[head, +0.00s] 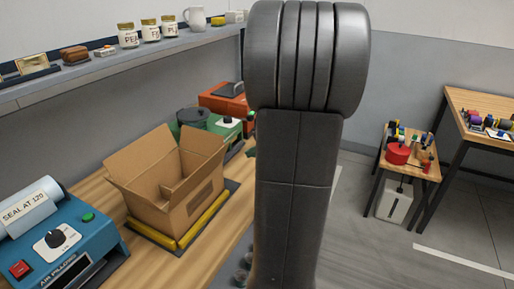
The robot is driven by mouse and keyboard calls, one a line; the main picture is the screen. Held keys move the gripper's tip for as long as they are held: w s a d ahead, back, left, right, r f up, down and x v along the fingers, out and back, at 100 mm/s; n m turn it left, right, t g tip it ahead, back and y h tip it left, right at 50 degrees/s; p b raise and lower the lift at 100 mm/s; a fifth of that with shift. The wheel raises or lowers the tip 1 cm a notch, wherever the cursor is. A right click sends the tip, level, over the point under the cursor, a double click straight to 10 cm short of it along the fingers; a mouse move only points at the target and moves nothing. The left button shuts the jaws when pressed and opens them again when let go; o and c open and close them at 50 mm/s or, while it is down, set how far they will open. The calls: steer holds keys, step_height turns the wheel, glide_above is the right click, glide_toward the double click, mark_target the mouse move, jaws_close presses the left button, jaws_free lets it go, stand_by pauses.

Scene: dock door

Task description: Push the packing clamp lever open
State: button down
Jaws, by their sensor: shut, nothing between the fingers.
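I cannot pick out the packing clamp lever for certain. An orange-red device (224,102) with a dark part on top stands at the back of the wooden bench (112,195), partly behind my arm. In front of it is a green device with a white panel and black knob (227,123). An open cardboard box (187,205) sits on a dark plate with yellow bars (206,222) along its sides. My upright grey arm covers the middle of the head view. My gripper does not show, and part of the bench's right side is hidden behind the arm.
A blue sealing machine (75,243) with a dial and red switch stands at the bench's front left. A grey shelf (120,62) above holds jars and a mug (195,18). At right are a small table (408,168) and a taller one (480,100); the floor (370,240) before them is clear.

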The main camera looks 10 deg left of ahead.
steer(key=w+a+f+p, duration=0.2)
steer(key=w+a, duration=0.2)
steer(key=a, duration=0.3)
steer(key=shift+f, duration=0.2)
steer(key=shift+s, duration=0.1)
